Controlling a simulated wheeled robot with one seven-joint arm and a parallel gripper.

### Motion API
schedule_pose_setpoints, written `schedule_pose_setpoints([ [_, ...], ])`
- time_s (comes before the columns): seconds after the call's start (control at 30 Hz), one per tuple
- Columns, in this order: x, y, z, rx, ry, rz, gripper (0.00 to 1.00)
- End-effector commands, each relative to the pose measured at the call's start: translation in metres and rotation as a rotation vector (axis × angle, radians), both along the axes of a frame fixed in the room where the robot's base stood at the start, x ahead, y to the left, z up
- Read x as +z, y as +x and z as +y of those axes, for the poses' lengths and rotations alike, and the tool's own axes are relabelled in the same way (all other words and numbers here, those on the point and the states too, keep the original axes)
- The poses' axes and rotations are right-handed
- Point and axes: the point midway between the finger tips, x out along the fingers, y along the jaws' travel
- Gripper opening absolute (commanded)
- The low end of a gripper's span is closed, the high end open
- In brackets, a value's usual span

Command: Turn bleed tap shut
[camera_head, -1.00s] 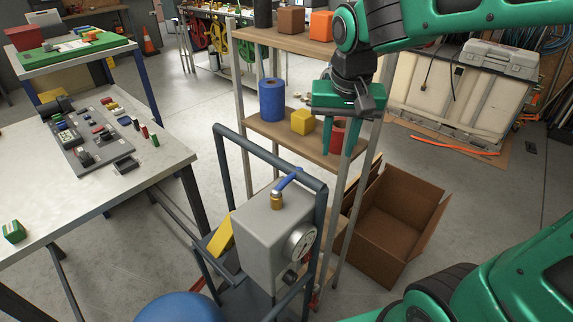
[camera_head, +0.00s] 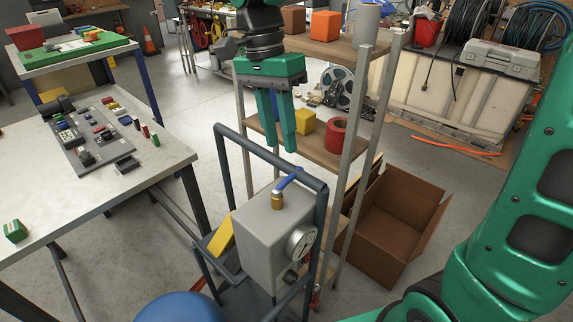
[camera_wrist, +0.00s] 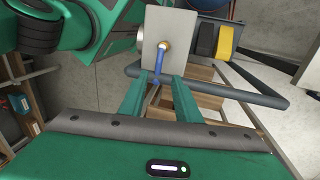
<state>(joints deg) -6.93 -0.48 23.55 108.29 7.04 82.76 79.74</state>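The bleed tap has a brass stem (camera_head: 277,201) and a blue lever (camera_head: 289,180). It stands on top of a grey box (camera_head: 262,236) inside a dark tube frame (camera_head: 265,155). The lever slants up and right from the stem toward the frame's top bar. My gripper (camera_head: 280,149) hangs above and behind the tap, fingers down, parted and empty. In the wrist view the lever (camera_wrist: 157,78) points from the stem (camera_wrist: 163,46) toward the gap between my fingertips (camera_wrist: 158,90), apart from them as far as I can tell.
The frame's top bar (camera_wrist: 220,91) passes close by the lever. A shelf rack (camera_head: 345,190) with a yellow block (camera_head: 305,121) and a red roll (camera_head: 336,135) stands just behind. A cardboard box (camera_head: 395,230) is at right, a workbench (camera_head: 165,158) at left.

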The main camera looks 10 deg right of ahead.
Motion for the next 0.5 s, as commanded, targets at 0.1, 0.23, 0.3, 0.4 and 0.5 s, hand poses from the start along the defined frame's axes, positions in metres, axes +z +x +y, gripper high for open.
schedule_pose_setpoints([
  [0.1,-0.024,-0.005,-0.003,0.001,-0.001,0.004,0.3],
  [0.23,-0.045,-0.008,-0.006,0.0,0.0,0.002,0.3],
  [0.3,-0.054,-0.01,-0.007,0.001,0.0,0.002,0.3],
  [0.4,-0.065,-0.012,-0.008,0.001,0.0,0.001,0.3],
  [0.5,-0.071,-0.013,-0.008,0.001,0.0,0.0,0.3],
])
